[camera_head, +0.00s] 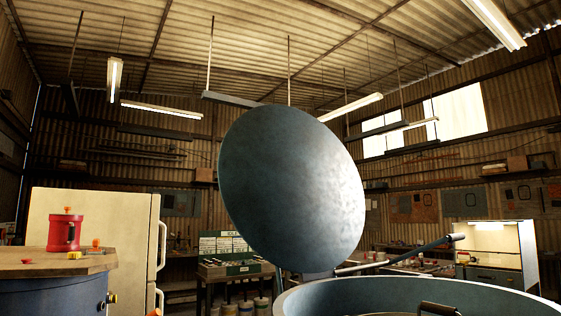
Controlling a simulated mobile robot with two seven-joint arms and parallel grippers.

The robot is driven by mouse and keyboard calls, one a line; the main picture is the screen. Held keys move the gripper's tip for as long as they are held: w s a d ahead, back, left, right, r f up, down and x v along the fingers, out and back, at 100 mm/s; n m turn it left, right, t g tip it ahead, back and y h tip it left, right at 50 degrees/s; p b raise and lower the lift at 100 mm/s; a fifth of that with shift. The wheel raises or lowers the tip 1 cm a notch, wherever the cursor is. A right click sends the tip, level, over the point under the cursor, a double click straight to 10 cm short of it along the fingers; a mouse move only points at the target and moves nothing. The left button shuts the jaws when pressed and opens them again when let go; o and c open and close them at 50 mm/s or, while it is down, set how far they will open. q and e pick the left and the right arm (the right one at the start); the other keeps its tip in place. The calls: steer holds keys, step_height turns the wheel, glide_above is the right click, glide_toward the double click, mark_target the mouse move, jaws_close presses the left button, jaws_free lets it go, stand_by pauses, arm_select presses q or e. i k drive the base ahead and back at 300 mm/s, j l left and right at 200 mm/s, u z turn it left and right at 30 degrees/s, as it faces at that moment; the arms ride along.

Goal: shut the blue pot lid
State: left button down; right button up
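The blue pot lid (292,190) is a large round blue-grey disc. It stands raised and tilted open at the back left of the blue pot, with its broad face towards me. The blue pot (400,292) is at the bottom right, and only its upper rim and part of its inside show. A bar with a dark end (420,249) runs from near the lid's lower edge to the right, above the rim. A dark curved handle (438,308) shows inside the pot at the bottom edge. Neither of my grippers is in view.
At the left, a wooden top on a blue drum (55,290) holds a red canister (64,233) and small orange and yellow pieces. A cream refrigerator (100,230) stands behind it. A workbench (235,268) and a lit cream stove (500,255) are farther back.

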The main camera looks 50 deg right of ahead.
mark_target(289, 186)
steer(key=i+j+z, duration=0.1)
steer(key=i+z, duration=0.4)
steer(key=i, duration=0.85)
steer(key=i+z, duration=0.35)
steer(key=i+j+z, duration=0.1)
steer(key=z, duration=0.3)
steer(key=i+j+z, duration=0.2)
steer(key=z, duration=0.15)
steer(key=i+j+z, duration=0.1)
steer(key=z, duration=0.35)
steer(key=i+j+z, duration=0.15)
steer(key=z, duration=0.3)
steer(key=i+j+z, duration=0.1)
steer(key=j+z, duration=0.15)
steer(key=z, duration=0.2)
